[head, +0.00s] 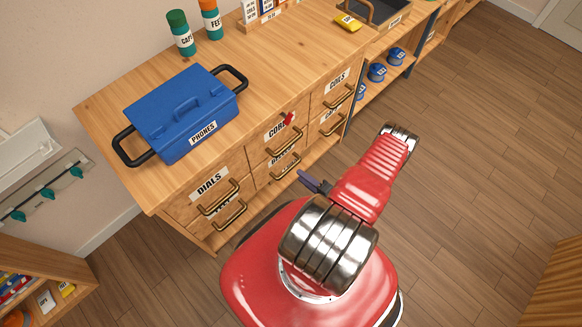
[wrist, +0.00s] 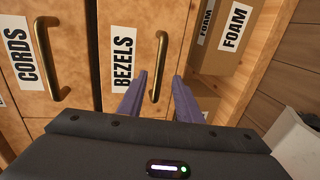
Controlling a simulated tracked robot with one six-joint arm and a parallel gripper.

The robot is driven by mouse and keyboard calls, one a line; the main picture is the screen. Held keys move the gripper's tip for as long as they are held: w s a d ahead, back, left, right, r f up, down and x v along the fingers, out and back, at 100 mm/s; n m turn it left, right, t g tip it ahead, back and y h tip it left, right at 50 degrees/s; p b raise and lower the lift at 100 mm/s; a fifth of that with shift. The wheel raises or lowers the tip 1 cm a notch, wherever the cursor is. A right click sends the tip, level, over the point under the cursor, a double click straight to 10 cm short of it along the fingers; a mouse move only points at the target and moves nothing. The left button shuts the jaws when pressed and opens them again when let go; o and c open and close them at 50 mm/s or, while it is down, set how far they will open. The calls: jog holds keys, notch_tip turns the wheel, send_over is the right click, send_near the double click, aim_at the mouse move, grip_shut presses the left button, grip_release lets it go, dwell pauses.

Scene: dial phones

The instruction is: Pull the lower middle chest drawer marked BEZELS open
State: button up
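The BEZELS drawer (wrist: 125,30) is wooden, with a white label and a brass bar handle (wrist: 159,55), and looks shut in the wrist view. In the head view its handle (head: 285,168) shows below the CORDS drawer (head: 274,138), with its label mostly hidden. My gripper (wrist: 159,77) is open, its two purple fingers pointing at the drawer. In the wrist view the fingers lie on either side of the handle's near end; I cannot tell whether they touch it. In the head view a dark purple finger (head: 308,181) shows just right of that handle.
The chest top carries a blue PHONES case (head: 182,112), orange and green bottles, and a yellow tagged item (head: 347,22). A red item (head: 288,118) is at the CORDS drawer's top edge. FOAM cartons (wrist: 230,45) stand beside the BEZELS drawer in the wrist view. Floor (head: 470,180) to the right is clear.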

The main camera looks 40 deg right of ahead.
aim_at(290, 167)
jog(key=shift+x, duration=4.2)
jog(key=shift+c, duration=0.6)
grip_shut()
jog(key=shift+f, duration=0.1)
jog(key=shift+d, duration=0.25)
jog(key=shift+s+a, duration=0.15)
